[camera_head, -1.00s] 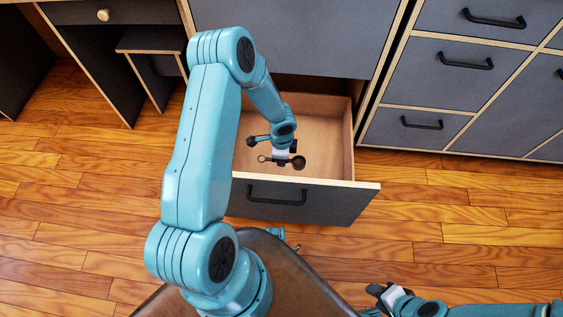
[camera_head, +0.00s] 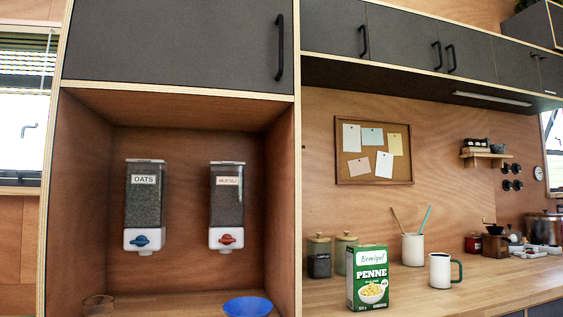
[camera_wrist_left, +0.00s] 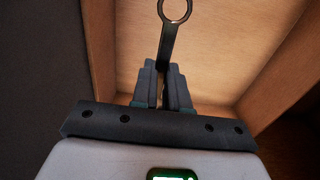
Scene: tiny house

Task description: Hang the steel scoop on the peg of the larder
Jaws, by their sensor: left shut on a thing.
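In the left wrist view, my left gripper (camera_wrist_left: 163,82) is shut on the steel scoop (camera_wrist_left: 168,42) by its handle. The handle points up and away from the fingers and ends in a ring; the bowl is not visible in this view. Behind it are the bare wooden floor and walls of a drawer (camera_wrist_left: 215,50). The head view faces a tall cabinet with an open niche (camera_head: 188,130), which may be the larder. I cannot make out a peg there. Neither gripper shows in the head view.
Oats (camera_head: 143,205) and muesli (camera_head: 227,205) dispensers hang in the niche above a blue bowl (camera_head: 248,306). On the counter at right stand a penne box (camera_head: 369,278), a white mug (camera_head: 440,271), jars and a utensil pot (camera_head: 413,249). A dark front (camera_wrist_left: 40,75) flanks the drawer.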

